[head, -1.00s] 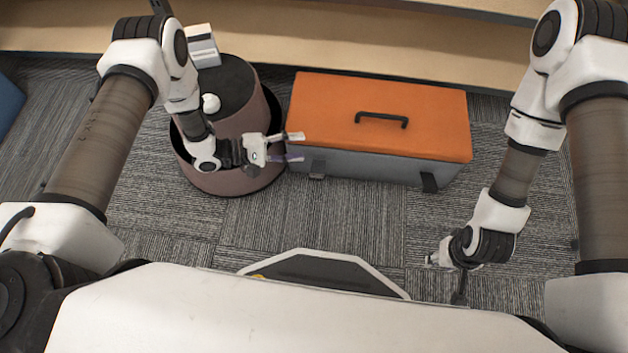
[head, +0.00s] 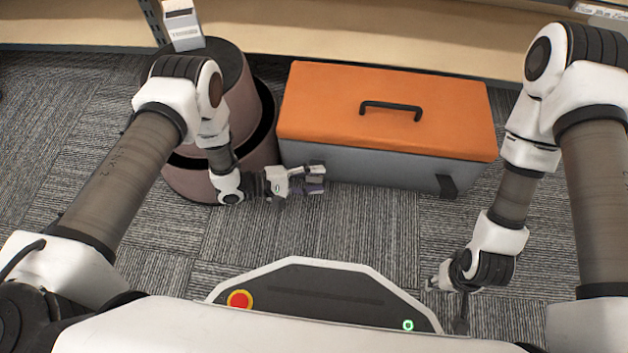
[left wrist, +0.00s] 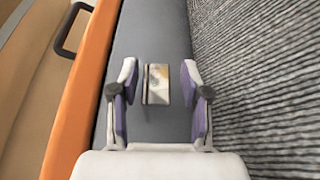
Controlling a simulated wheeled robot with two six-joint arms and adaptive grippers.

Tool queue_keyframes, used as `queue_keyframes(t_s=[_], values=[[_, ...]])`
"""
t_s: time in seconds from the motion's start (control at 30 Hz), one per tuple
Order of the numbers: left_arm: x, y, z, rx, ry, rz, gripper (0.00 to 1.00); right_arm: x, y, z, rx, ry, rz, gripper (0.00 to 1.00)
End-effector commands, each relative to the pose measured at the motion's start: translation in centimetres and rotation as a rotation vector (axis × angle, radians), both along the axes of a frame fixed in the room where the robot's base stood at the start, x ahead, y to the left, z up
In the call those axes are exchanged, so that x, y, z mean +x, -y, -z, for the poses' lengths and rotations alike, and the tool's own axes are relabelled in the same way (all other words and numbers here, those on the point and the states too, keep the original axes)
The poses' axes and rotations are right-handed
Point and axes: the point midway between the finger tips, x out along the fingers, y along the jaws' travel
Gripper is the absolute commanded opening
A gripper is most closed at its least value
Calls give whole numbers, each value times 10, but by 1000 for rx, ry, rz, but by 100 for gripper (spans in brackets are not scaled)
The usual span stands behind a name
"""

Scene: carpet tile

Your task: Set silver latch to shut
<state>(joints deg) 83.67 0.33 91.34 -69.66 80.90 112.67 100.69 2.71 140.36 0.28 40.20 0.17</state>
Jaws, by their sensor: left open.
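The toolbox has an orange lid (head: 330,95) and a grey body (head: 375,170); the lid lies closed on it. In the left wrist view, a small silver latch (left wrist: 157,84) shows against the grey front, a little off the lid's edge. My left gripper (head: 320,178) is at the box's front left; its open fingers (left wrist: 158,88) stand either side of the latch with gaps. The gripper hides the latch in the head view. A dark latch (head: 447,185) is at the front right. My right gripper (head: 434,283) is away from the box; its jaws are too small to read.
A black handle (head: 391,108) stands on the lid. A brown round bin-like object (head: 190,184) stands close left of the box, behind my left arm, with a white box (head: 183,28) near its top. A wooden shelf (head: 380,45) runs behind. Carpet (head: 360,225) in front is clear.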

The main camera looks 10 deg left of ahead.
Motion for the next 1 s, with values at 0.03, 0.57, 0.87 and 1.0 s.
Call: queue_keyframes(t_s=[0.03, 0.57, 0.87, 1.0], values=[[0, 0, -1, 0, 0, 0, 47, 0, 0, -1, 0, 0, 0, 40], [0, 0, -1, 0, -2, 0, 0, 0, 0, -1, 0, 0, 0, 40], [0, 0, -1, 0, -10, 0, 0, 0, 0, -1, 0, 0, 0, 40], [0, 0, -2, 0, -17, 0, 0, 0, 0, -2, 0, 0, 0, 40]])
